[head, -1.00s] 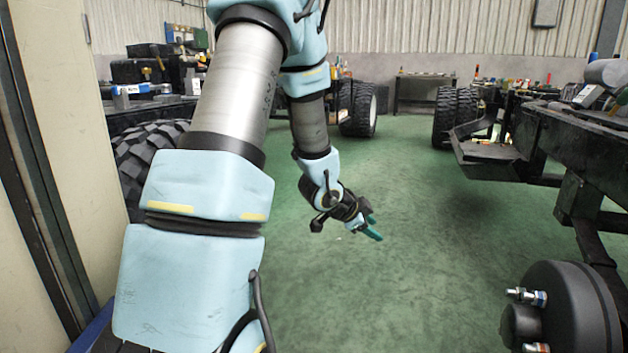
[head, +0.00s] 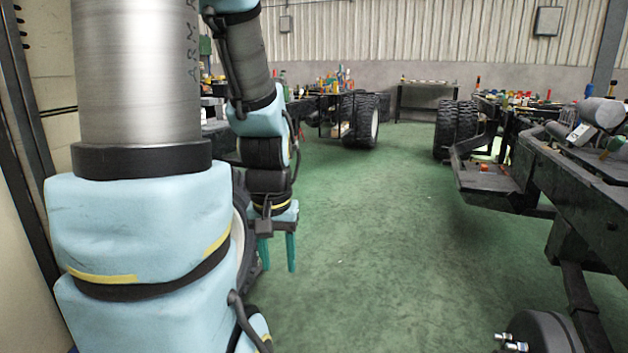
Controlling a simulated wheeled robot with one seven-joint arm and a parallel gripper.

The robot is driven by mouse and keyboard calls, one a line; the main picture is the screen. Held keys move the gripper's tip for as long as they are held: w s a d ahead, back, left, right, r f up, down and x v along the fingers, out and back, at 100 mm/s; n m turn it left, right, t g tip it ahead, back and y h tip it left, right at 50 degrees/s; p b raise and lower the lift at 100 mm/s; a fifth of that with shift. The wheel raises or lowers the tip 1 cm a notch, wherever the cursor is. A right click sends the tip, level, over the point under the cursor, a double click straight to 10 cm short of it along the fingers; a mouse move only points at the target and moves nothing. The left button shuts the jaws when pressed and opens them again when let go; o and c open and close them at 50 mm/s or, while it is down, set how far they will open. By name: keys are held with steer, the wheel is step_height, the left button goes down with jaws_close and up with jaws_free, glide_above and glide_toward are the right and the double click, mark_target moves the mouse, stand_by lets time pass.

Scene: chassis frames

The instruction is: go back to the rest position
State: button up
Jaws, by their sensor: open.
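My gripper (head: 277,256) hangs at the end of my arm, left of centre in the head view. Its two teal fingers point down and stand apart, with nothing between them. It is above the green floor (head: 370,235), close to the dark wheel behind it at the left. My own arm links fill the left of the view and hide much of what lies behind them.
A truck chassis (head: 590,195) with a hub (head: 545,335) runs along the right. Large tyres (head: 360,120) and another chassis with tools stand at the back left. A table (head: 425,84) stands by the far wall. A pale panel (head: 20,240) is at the left edge. The middle floor is clear.

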step_height(320, 180, up, 28)
steer(key=p, duration=2.6)
steer(key=shift+r, duration=0.2)
steer(key=shift+o, duration=0.2)
steer(key=shift+r+p, duration=0.3)
steer(key=shift+o, duration=1.2)
steer(key=w+d+f+m+t+h+b, duration=0.1)
steer(key=w+d+f+m+t+b, duration=0.15)
steer(key=w+f+b, duration=0.45)
steer(key=w+d+f+m+t+b, duration=0.1)
steer(key=w+d+f+m+b, duration=0.35)
steer(key=f, duration=0.45)
steer(key=w+d+f+m+h+b, duration=0.2)
steer(key=w+d+f+h+b, duration=0.25)
steer(key=d+f+b, duration=0.55)
steer(key=m+g+h+b, duration=1)
steer(key=g+h+b, duration=0.15)
steer(key=b, duration=0.85)
glide_toward(516, 348)
steer(key=b+x, duration=0.3)
steer(key=x, duration=0.4)
steer(key=shift+d+f, duration=0.1)
steer(key=shift+s+d, duration=0.15)
steer(key=shift+d, duration=0.35)
